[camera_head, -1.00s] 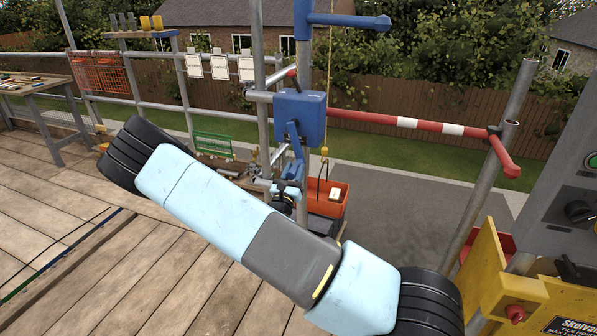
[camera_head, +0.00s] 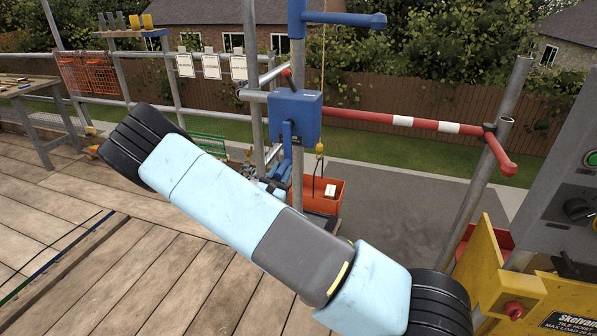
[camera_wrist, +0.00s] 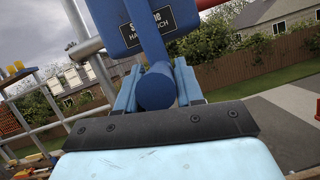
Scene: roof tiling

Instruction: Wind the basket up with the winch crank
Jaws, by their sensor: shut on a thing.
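The blue winch (camera_head: 294,115) is fixed to a scaffold pole, with its crank arm (camera_head: 287,138) hanging down. In the wrist view my gripper (camera_wrist: 155,90) is shut on the blue crank handle (camera_wrist: 154,88), one jaw on each side of it. The orange basket (camera_head: 330,204) hangs on the yellow rope (camera_head: 324,75) and hook (camera_head: 320,150) beyond the winch, low over the grey ground. A small white item lies in the basket. My arm hides part of its lower left.
A red and white bar (camera_head: 415,123) runs right of the winch to a slanted pole (camera_head: 487,150). A yellow hoist part (camera_head: 495,275) and grey control box (camera_head: 565,210) stand at right. Railings and a workbench (camera_head: 35,90) are at left. The plank deck (camera_head: 140,260) is clear.

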